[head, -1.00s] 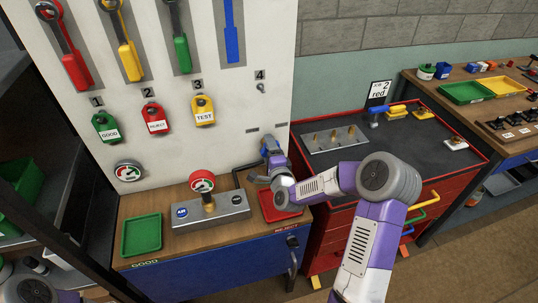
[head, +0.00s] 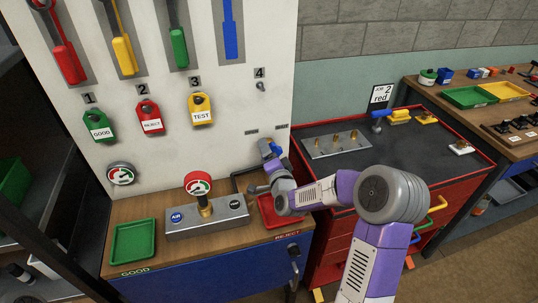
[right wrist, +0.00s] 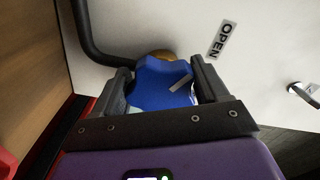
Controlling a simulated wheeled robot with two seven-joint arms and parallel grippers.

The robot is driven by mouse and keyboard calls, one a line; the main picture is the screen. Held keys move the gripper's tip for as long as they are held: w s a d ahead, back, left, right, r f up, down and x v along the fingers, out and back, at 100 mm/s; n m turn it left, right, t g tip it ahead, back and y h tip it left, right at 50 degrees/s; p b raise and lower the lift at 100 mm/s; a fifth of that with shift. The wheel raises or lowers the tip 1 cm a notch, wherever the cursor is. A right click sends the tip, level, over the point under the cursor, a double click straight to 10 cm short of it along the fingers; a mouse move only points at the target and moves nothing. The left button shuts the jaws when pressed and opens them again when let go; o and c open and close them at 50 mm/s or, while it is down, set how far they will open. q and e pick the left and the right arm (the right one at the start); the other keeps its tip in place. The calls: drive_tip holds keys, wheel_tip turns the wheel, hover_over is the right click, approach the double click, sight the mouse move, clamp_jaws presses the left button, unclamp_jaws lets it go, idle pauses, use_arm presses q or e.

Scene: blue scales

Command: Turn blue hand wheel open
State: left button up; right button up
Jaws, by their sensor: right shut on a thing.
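The blue hand wheel (right wrist: 160,88) sits between the two dark fingers of my right gripper (right wrist: 165,90) in the right wrist view. The gripper is shut on it. A pale mark shows on the wheel's face, toward its right side. A brass part (right wrist: 158,54) shows just behind the wheel, by a dark pipe (right wrist: 92,38). An OPEN label (right wrist: 222,40) is on the white panel to the upper right of the wheel. In the head view the wheel (head: 265,149) is partly hidden by my right gripper (head: 273,161).
A green tray (head: 133,241) and a red tray (head: 268,210) lie on the bench. A red tool cart (head: 340,240) stands at the right.

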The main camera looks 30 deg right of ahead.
drive_tip(key=o, duration=1)
drive_tip(key=shift+c, duration=0.2)
drive_tip(key=shift+s, duration=0.1)
drive_tip(key=v, duration=0.7)
drive_tip(key=shift+s+p, duration=0.2)
drive_tip(key=shift+p, duration=0.1)
